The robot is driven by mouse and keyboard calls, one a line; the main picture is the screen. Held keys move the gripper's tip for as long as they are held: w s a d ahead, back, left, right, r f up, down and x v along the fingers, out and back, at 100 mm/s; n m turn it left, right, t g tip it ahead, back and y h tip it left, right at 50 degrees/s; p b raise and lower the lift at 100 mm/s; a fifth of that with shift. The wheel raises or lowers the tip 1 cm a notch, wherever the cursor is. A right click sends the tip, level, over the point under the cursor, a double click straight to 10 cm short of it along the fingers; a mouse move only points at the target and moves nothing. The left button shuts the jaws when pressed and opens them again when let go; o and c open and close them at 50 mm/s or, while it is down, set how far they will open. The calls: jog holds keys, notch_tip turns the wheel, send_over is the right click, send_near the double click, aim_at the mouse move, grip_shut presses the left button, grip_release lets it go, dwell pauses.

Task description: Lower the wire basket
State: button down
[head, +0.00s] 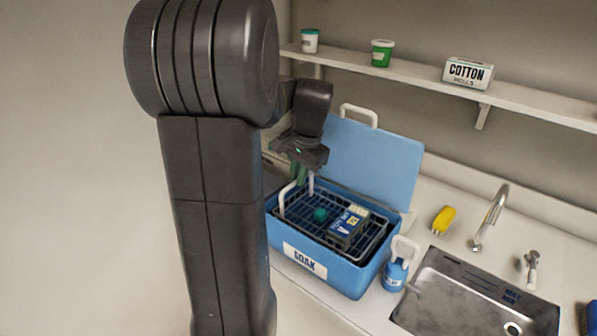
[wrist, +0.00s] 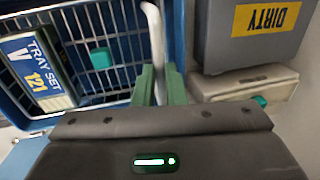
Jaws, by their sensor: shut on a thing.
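The dark wire basket (head: 374,246) sits inside the blue soak tub (head: 345,276), near its rim; how deep it hangs is hard to tell. A tray-set box (head: 348,227) and a small green item (head: 320,214) lie in the basket. My gripper (head: 301,174) is above the tub's left side, its green fingers shut on the basket's white handle. In the wrist view the handle (wrist: 154,35) runs up between the fingers (wrist: 158,85), and the basket wires (wrist: 115,45) show to the left.
The tub's blue lid (head: 370,160) stands open behind it. A blue bottle (head: 395,272), yellow item (head: 444,220) and metal sink (head: 470,300) are to the right. A grey bin labelled DIRTY (wrist: 245,45) stands beside the tub. A shelf (head: 420,80) runs above.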

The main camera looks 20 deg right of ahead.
aim_at(296, 206)
notch_tip(296, 206, down, 7)
jog(key=shift+r+b, duration=0.15)
jog(key=shift+b, duration=1.1)
jog(key=shift+s, duration=0.1)
jog(key=c, duration=1.5)
grip_release()
jog(key=r, duration=0.4)
jog(key=s+d+r, duration=0.1)
jog(key=r, duration=0.4)
jog(key=s+r, duration=0.1)
jog(key=r, duration=0.3)
jog(key=shift+s+d+r, duration=0.1)
jog(key=shift+d+r, duration=0.1)
jog(key=shift+r, duration=0.05)
